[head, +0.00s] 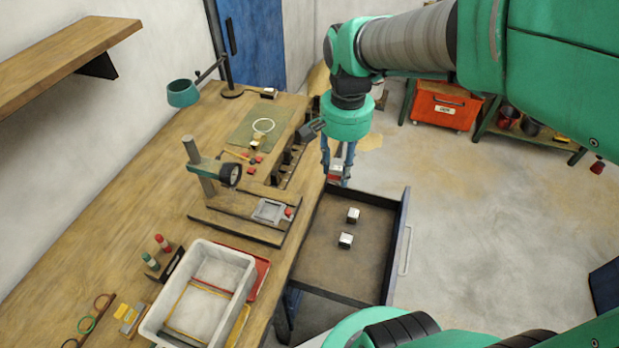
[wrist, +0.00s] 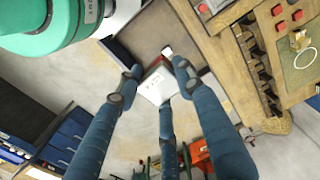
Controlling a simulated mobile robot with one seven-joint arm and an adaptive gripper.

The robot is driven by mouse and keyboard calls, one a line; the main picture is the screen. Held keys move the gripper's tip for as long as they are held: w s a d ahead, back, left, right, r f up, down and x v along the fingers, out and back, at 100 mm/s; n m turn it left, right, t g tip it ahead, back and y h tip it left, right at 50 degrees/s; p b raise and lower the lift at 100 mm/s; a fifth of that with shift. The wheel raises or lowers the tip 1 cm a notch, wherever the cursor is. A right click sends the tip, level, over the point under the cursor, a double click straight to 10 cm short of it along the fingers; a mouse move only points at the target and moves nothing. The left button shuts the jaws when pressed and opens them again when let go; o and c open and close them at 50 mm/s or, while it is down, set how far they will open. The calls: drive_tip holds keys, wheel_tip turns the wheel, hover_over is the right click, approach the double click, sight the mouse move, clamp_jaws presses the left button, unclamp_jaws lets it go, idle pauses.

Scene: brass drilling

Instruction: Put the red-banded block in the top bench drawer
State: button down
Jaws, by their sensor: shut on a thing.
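My gripper (head: 336,176) has its blue fingers closed around a pale block with a red band (head: 336,172). It holds the block at the far end of the open bench drawer (head: 325,255); the exact height over the drawer rim is hard to tell. In the wrist view the block (wrist: 156,88) shows a white face with small dark marks between the fingers. The drawer is pulled out to the right of the bench. Two white-topped blocks, one farther back (head: 353,215) and one nearer (head: 345,240), lie apart on its floor.
The wooden bench (head: 110,225) runs along the left with a drill stand (head: 200,170), a grey vise (head: 270,210) and a white tray (head: 240,262). A lamp (head: 183,93) stands at the back. Floor right of the drawer is clear.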

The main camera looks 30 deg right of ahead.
drive_tip(key=s+d+f+m, duration=0.1)
drive_tip(key=s+d+f, duration=0.1)
drive_tip(key=s, duration=0.2)
hover_over(337, 272)
wheel_tip(337, 272, down, 37)
drive_tip(key=shift+w+f, duration=0.1)
drive_tip(key=shift+f, duration=0.55)
drive_tip(key=shift+f+b, duration=1.15)
drive_tip(key=shift+f, duration=2)
drive_tip(key=shift+f+b, duration=0.9)
drive_tip(key=shift+f, duration=0.95)
drive_tip(key=shift+f, duration=0.1)
